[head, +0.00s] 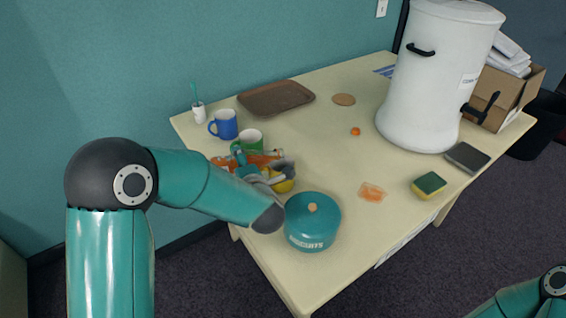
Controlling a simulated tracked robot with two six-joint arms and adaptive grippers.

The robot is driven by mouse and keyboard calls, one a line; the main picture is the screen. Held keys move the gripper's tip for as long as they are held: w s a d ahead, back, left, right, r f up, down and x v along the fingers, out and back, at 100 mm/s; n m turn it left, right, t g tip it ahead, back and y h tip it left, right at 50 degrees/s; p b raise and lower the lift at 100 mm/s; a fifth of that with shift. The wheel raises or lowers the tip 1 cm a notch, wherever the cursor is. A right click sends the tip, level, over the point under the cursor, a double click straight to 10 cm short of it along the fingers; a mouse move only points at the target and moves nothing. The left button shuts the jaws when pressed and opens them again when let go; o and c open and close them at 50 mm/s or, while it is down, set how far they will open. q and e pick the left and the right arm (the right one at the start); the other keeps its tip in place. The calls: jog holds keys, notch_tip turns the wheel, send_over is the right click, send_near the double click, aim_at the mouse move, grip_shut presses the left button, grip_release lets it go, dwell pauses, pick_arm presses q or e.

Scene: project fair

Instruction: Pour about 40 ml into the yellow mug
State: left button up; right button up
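The yellow mug (283,186) is on the left part of the table, mostly hidden behind my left gripper; only part of its yellow side shows. My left gripper (262,170) is at the mug, overlapping it in the head view. I cannot tell whether its fingers touch the mug or how far apart they are. A tall white urn (428,85) with a black handle and a black tap at its right side stands at the back right. No liquid is visible. My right arm shows only at the bottom right corner; its gripper is out of view.
A green mug (249,139), a blue mug (223,124) and something orange (228,162) are near my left gripper. A teal biscuit tin (312,222) stands in front. The table's middle is mostly clear.

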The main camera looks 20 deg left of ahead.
pick_arm(q)
jog(key=shift+a+r, duration=0.1)
jog(key=shift+r, duration=0.15)
jog(key=shift+s+a, duration=0.25)
jog(key=shift+a, duration=0.2)
jog(key=shift+s+a, duration=0.25)
dwell(1.1)
jog(key=shift+f, duration=0.3)
notch_tip(320, 180, down, 3)
jog(key=n+b, duration=0.2)
jog(key=b, duration=0.2)
jog(key=shift+d+t+h, duration=0.1)
jog(key=shift+t+h, duration=0.2)
jog(key=shift+h, duration=0.1)
jog(key=shift+w+d+r+n+t+h+b, duration=0.1)
jog(key=shift+w+r+n+t+h+b, duration=0.1)
jog(key=shift+r+n, duration=0.2)
jog(key=shift+w+d+r+n+t+h+b, duration=0.15)
jog(key=shift+r+n, duration=0.15)
jog(key=shift+r, duration=0.2)
jog(key=shift+s+r+n+b, duration=0.1)
jog(key=shift+r+n+b, duration=0.2)
jog(key=shift+r+b, duration=0.25)
jog(key=shift+d+r, duration=0.1)
